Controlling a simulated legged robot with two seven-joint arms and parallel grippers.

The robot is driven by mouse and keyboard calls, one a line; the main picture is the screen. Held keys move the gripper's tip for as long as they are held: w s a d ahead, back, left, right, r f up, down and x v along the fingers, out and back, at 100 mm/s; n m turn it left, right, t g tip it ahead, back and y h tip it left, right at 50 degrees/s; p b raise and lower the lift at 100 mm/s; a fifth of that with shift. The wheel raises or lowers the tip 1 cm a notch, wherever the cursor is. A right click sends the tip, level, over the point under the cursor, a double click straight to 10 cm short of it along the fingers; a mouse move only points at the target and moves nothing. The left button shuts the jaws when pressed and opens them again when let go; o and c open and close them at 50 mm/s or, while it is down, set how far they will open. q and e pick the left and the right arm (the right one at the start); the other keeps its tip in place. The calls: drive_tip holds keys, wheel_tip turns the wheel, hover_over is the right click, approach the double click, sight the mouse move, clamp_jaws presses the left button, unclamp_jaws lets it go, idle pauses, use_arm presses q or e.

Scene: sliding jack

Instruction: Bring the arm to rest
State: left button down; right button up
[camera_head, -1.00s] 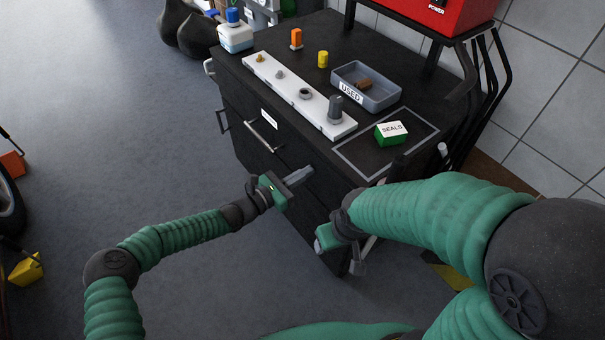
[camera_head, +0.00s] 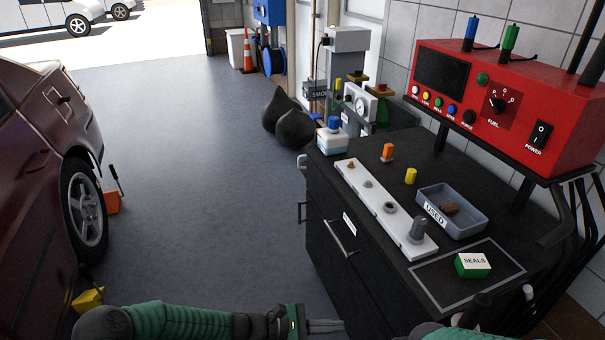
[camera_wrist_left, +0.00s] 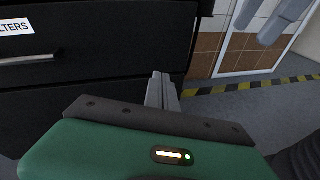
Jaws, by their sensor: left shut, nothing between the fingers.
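My left arm comes in along the bottom edge of the head view. Its green and grey gripper (camera_head: 326,327) is shut and empty, in front of the dark cabinet (camera_head: 325,232). In the left wrist view the closed fingers (camera_wrist_left: 162,92) point toward the cabinet's drawer fronts (camera_wrist_left: 100,65), with nothing between them. I cannot tell the exact gap to the cabinet. Of my right arm only a green piece shows at the bottom edge of the head view; its gripper is hidden from the head view.
A red car (camera_head: 40,150) and jack (camera_head: 112,200) stand left. The floor (camera_head: 205,170) between is clear.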

use_arm(q)
drive_tip(key=s+a+f+m+g+y, duration=0.2)
drive_tip(key=s+a+m+g+y, duration=0.1)
drive_tip(key=s+a+m+y, duration=0.75)
drive_tip(key=s+a+r+m+t+y, duration=0.25)
drive_tip(key=a+r, duration=0.25)
drive_tip(key=a, duration=0.5)
drive_tip(key=s+a+r+m+t+y, duration=0.25)
drive_tip(key=a+r+m, duration=0.2)
drive_tip(key=a, duration=0.45)
wheel_tip(320, 180, up, 18)
drive_tip(key=g+p, duration=0.1)
drive_tip(key=p, duration=1.6)
drive_tip(key=shift+w+n, duration=0.25)
drive_tip(key=shift+n, duration=0.1)
use_arm(e)
drive_tip(key=w+v, duration=0.2)
drive_tip(key=v, duration=0.6)
drive_tip(key=w+r+v, duration=0.1)
drive_tip(key=v, duration=0.8)
drive_tip(key=shift+w, duration=0.25)
use_arm(q)
drive_tip(key=shift+f, duration=0.15)
use_arm(e)
drive_tip(key=shift+d+f, duration=0.1)
